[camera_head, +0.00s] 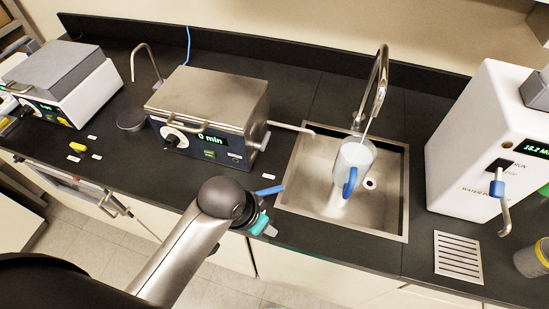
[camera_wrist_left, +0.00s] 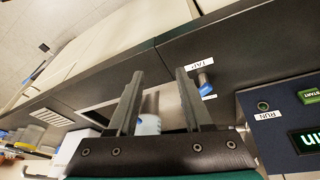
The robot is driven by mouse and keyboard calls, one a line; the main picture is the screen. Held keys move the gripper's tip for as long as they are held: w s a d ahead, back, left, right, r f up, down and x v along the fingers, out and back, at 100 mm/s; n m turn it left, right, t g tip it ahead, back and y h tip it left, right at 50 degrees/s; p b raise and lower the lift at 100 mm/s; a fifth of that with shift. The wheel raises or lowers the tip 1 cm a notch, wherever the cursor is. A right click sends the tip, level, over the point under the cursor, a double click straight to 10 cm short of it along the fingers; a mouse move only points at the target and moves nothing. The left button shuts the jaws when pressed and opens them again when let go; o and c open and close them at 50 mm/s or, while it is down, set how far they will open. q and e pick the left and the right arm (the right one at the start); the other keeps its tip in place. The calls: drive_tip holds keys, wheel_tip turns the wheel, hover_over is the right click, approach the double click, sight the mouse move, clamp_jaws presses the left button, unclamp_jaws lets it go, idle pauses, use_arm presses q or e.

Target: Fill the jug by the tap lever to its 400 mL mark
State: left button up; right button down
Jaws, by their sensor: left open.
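The clear jug (camera_head: 356,158) with a blue handle (camera_head: 350,183) stands in the sink under the tap spout (camera_head: 381,80). I cannot read its marks or water level. The tap lever has a blue handle (camera_head: 270,190) at the sink's left front edge. In the left wrist view, the blue lever (camera_wrist_left: 206,89) shows beside the TAP label, right of my fingers. My left gripper (camera_head: 265,225) is open, in front of the counter edge, apart from the lever. The wrist view shows its two fingers (camera_wrist_left: 158,75) spread. My right gripper is not in view.
The steel sink (camera_head: 396,200) is set in the black counter. A steel-lidded bath (camera_head: 207,100) reading 0 min stands left of it. A white dispenser (camera_head: 475,140) with a blue-handled lever stands right, by a drain grate (camera_head: 458,257).

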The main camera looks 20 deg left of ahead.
use_arm(q)
drive_tip(key=w+d+r+m, duration=0.2)
drive_tip(key=w, duration=0.2)
drive_tip(key=m+g+y+p, duration=0.1)
drive_tip(key=m+g+y, duration=0.15)
drive_tip(key=m, duration=0.25)
approach(273, 189)
drive_tip(key=shift+g+h, duration=0.25)
drive_tip(key=f, duration=0.2)
drive_tip(key=f+b, duration=0.1)
drive_tip(key=f, duration=0.5)
drive_tip(key=shift+w+a+f, duration=0.1)
drive_tip(key=shift+w+a, duration=0.05)
drive_tip(key=shift+a, duration=0.1)
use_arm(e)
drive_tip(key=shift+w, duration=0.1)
use_arm(q)
clamp_jaws()
